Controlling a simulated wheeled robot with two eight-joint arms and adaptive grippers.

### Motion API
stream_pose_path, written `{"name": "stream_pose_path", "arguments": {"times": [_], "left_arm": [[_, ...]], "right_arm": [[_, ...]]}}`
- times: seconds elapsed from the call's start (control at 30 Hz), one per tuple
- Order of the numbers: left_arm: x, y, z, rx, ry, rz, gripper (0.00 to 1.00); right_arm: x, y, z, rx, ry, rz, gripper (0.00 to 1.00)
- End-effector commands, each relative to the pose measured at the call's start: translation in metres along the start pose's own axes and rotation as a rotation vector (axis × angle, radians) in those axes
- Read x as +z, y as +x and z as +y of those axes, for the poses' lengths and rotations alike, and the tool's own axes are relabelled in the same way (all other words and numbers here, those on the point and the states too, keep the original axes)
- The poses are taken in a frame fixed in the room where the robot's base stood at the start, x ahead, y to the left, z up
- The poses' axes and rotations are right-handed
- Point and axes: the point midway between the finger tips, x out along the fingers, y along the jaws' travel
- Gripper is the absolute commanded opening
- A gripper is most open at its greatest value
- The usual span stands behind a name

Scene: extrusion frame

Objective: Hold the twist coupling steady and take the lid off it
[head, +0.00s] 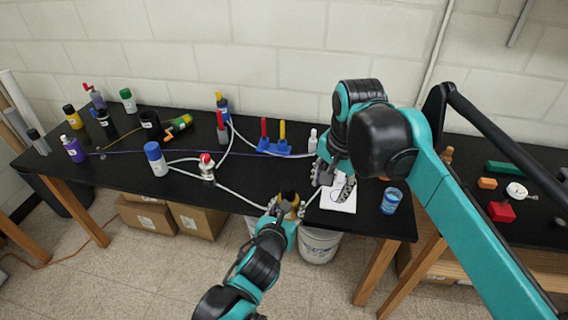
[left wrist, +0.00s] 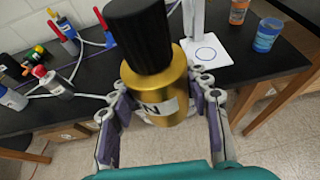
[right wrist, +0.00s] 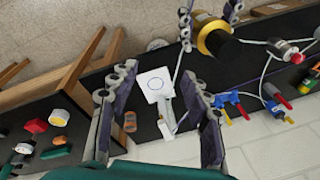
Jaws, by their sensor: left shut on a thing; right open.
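The twist coupling has a gold body (left wrist: 172,95) with a white label and a black ribbed lid (left wrist: 138,35), which sits on it in the left wrist view. My left gripper (head: 289,207) is shut on the gold body and holds it at the table's front edge. In the right wrist view the coupling shows as a gold ring (right wrist: 203,40) around the black lid (right wrist: 222,46). My right gripper (right wrist: 158,80) is open and empty, above the white pad (right wrist: 154,84) and apart from the coupling. In the head view the coupling is mostly hidden by my left gripper.
The white pad carries a drawn circle. A blue can (head: 391,201) stands right of it, and a white bottle (head: 313,141) behind. White buckets (head: 319,246) stand below.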

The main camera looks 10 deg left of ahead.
Motion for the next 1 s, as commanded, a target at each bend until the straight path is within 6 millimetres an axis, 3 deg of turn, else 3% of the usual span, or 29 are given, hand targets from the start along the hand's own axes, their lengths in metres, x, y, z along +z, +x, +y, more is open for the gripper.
{"name": "stream_pose_path", "arguments": {"times": [0.03, 0.2, 0.4, 0.63, 1.0], "left_arm": [[0.0, 0.0, 0.0, 0.0, 0.0, 0.0, 0.0], [0.0, 0.0, 0.0, 0.0, 0.0, 0.0, 0.0], [0.0, 0.0, 0.0, 0.0, 0.0, 0.0, 0.0], [0.0, 0.0, 0.0, 0.0, 0.0, 0.0, 0.0], [0.001, 0.0, -0.001, -0.002, 0.001, -0.004, 0.0]], "right_arm": [[0.002, -0.003, -0.021, 0.02, 0.032, -0.023, 0.48], [0.015, -0.01, -0.071, 0.101, 0.163, -0.082, 0.48], [0.029, -0.012, -0.103, 0.166, 0.256, -0.107, 0.48], [0.035, 0.001, -0.108, 0.184, 0.281, -0.112, 0.48], [0.042, 0.056, -0.099, 0.18, 0.28, -0.11, 0.48]]}}
